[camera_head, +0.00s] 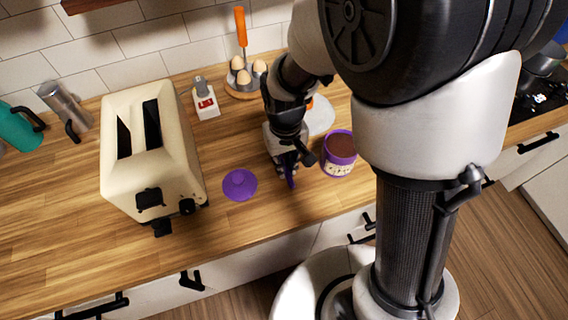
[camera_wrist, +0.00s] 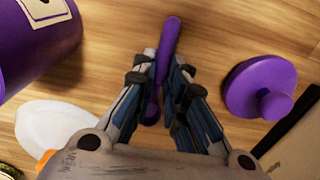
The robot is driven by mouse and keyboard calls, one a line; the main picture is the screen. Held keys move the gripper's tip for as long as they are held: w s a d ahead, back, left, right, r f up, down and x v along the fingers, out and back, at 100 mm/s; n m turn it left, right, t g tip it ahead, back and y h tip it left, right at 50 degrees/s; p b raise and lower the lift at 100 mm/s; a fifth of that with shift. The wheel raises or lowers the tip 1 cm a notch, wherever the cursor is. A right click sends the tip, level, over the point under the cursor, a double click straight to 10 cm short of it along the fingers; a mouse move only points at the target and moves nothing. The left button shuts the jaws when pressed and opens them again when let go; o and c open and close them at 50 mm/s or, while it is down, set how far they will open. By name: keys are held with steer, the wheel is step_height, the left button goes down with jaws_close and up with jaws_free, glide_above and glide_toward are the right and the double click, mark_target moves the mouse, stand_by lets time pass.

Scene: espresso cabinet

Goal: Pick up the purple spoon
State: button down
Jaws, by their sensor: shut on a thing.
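The purple spoon (camera_wrist: 168,38) is between the two fingers of my gripper (camera_wrist: 160,85) in the wrist view, with one end sticking out past the fingertips. My gripper is shut on it. In the head view my gripper (camera_head: 288,168) is low over the wooden counter, and a thin strip of the spoon (camera_head: 291,182) shows at the fingertips. Much of the spoon is hidden by the fingers. I cannot tell whether it still touches the counter.
A purple canister (camera_head: 338,166) with brown contents stands just right of my gripper. A purple lid (camera_head: 240,185) lies to the left. A cream toaster (camera_head: 170,178) stands farther left. A white plate (camera_head: 320,116) and an egg holder (camera_head: 240,93) are behind. The counter's front edge is near.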

step_height(320, 180, up, 20)
steer(key=p, duration=0.7)
stand_by(0.6)
